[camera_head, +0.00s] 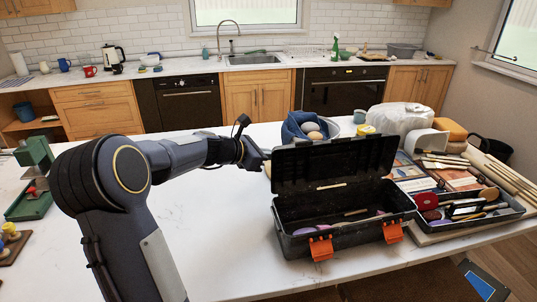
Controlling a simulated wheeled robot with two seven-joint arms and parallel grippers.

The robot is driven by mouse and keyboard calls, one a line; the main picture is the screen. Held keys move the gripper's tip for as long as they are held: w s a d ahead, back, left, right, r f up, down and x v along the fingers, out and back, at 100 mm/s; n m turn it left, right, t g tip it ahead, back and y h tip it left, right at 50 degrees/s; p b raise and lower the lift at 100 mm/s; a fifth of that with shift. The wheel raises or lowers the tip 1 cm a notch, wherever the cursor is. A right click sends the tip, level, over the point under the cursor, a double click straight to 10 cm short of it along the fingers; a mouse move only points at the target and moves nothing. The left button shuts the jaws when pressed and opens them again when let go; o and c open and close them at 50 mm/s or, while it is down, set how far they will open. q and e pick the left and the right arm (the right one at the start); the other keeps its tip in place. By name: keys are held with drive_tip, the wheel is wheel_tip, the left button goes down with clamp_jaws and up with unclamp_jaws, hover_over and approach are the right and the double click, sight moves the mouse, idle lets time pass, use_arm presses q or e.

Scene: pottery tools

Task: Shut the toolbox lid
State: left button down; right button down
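The black toolbox (345,238) stands on the white table, right of centre, with its two orange latches at the front. Its lid (335,163) is raised, standing roughly upright at the back of the box. Purple items and a light wooden stick lie inside the box. My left gripper (260,156) is just left of the lid, near its left edge. I cannot tell if it touches the lid or if its fingers are apart. My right gripper is not in view.
A tool tray (480,210) with brushes lies close to the box's right. A blue cloth-lined bowl (308,127) and a white bag (402,122) stand behind the lid. A green device (35,180) stands far left. The table (225,235) is clear left of the box.

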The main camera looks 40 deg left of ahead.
use_arm(q)
drive_tip(key=shift+s+d+r+b, duration=0.1)
drive_tip(key=shift+s+d+r, duration=0.2)
drive_tip(key=shift+s+d, duration=0.55)
drive_tip(key=shift+s+d+r+b, duration=0.15)
drive_tip(key=shift+s+d+r, duration=0.1)
drive_tip(key=shift+s+d, duration=0.5)
drive_tip(key=shift+s+d+r+b, duration=0.1)
drive_tip(key=shift+s+d+r, duration=0.2)
drive_tip(key=shift+s+d, duration=0.55)
drive_tip(key=shift+w+d, duration=0.15)
drive_tip(key=shift+w, duration=0.15)
drive_tip(key=shift+s+r, duration=0.15)
drive_tip(key=shift+r, duration=0.1)
drive_tip(key=s+a+r+p, duration=0.2)
drive_tip(key=s+r+p, duration=0.3)
drive_tip(key=r+p, duration=0.1)
drive_tip(key=shift+s+r+p, duration=0.4)
drive_tip(key=shift+r, duration=0.25)
